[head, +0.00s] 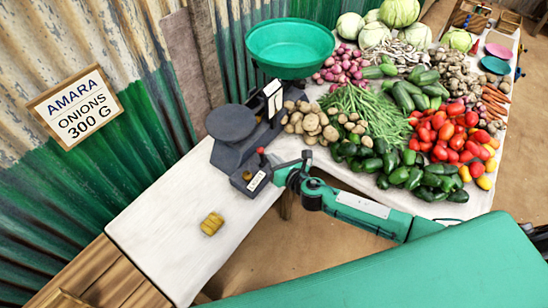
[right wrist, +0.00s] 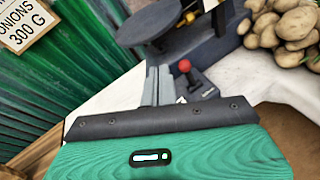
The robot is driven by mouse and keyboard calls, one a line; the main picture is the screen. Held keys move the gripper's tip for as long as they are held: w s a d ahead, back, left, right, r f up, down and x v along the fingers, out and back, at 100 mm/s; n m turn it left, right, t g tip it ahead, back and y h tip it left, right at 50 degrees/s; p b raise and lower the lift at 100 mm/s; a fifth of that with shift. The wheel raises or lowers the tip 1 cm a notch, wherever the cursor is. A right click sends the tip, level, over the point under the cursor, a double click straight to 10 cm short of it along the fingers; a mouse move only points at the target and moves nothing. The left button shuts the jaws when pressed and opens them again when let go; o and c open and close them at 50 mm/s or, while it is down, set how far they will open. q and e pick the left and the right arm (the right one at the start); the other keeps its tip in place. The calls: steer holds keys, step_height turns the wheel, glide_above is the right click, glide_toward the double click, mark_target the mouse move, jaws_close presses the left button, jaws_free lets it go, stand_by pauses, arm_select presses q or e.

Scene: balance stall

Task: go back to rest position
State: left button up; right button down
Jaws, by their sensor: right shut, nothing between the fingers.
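My right gripper (head: 306,156) reaches in from the right in the head view, beside the front of the dark balance scale. In the right wrist view its fingers (right wrist: 157,84) are together with nothing between them. The scale (head: 240,140) stands on the white table, with a flat dark plate (head: 231,122) and a green pan (head: 290,46). A red knob (right wrist: 184,65) on the scale's front shows just right of the fingers in the wrist view. I cannot tell whether the fingers touch the scale. My left gripper is not in view.
A brass-coloured weight (head: 212,224) lies on the bare front part of the white table (head: 165,228). Potatoes (head: 312,122), beans (head: 362,112), peppers (head: 400,175) and tomatoes (head: 450,138) crowd the right side. A sign (head: 75,106) reading "AMARA ONIONS 300 G" hangs on the corrugated wall.

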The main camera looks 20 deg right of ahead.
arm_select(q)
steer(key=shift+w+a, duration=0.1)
